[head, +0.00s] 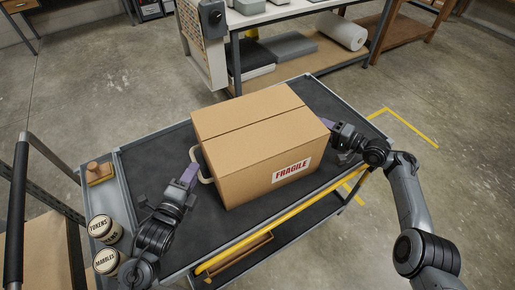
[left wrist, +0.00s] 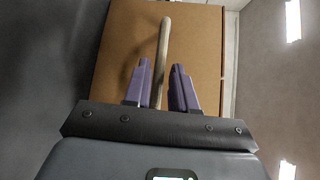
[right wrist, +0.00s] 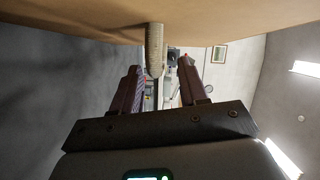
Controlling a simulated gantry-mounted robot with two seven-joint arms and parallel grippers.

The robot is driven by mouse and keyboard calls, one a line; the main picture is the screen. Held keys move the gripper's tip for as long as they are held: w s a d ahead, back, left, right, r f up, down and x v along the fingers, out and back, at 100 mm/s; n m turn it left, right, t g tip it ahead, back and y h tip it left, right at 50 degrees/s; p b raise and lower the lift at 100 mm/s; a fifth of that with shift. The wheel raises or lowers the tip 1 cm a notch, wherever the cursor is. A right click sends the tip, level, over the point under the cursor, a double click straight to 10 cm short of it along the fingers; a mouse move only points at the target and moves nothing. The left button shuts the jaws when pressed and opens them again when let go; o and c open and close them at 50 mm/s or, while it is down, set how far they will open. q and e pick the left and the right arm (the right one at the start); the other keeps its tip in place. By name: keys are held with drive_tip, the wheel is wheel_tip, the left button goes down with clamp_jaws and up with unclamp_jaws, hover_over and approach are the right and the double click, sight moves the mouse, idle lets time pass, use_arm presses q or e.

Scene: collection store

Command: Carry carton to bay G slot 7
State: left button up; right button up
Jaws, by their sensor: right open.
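A brown cardboard carton (head: 250,140) with a red FRAGILE label rests on the dark top of a cart (head: 150,155). A pale handle (head: 203,168) is on its left side. My left gripper (head: 191,170) is at that handle. In the left wrist view the handle (left wrist: 163,50) runs between the purple fingers, with a narrow gap showing on each side. My right gripper (head: 336,130) is at the carton's right side, partly hidden by it. In the right wrist view its fingers are wide open, and the right handle (right wrist: 155,50) ends between their tips, not gripped.
Round tins marked TOKENS (head: 104,229) and MARBLES (head: 108,262) and a wooden-handled block (head: 98,173) stand on the cart's left ledge. A yellow bar (head: 270,230) runs along its front edge. A shelved bench (head: 290,55) stands behind. Floor with yellow marking (head: 410,128) is clear at right.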

drive_tip(key=shift+s+x, duration=0.2)
drive_tip(key=shift+x, duration=1.05)
use_arm(q)
drive_tip(key=shift+x, duration=1.4)
use_arm(e)
drive_tip(key=shift+w+a, duration=0.2)
drive_tip(key=shift+w, duration=0.1)
use_arm(q)
drive_tip(key=shift+c, duration=0.2)
use_arm(e)
drive_tip(key=shift+c, duration=0.2)
use_arm(q)
clamp_jaws()
use_arm(e)
drive_tip(key=c, duration=0.5)
clamp_jaws()
use_arm(q)
drive_tip(key=shift+r, duration=0.1)
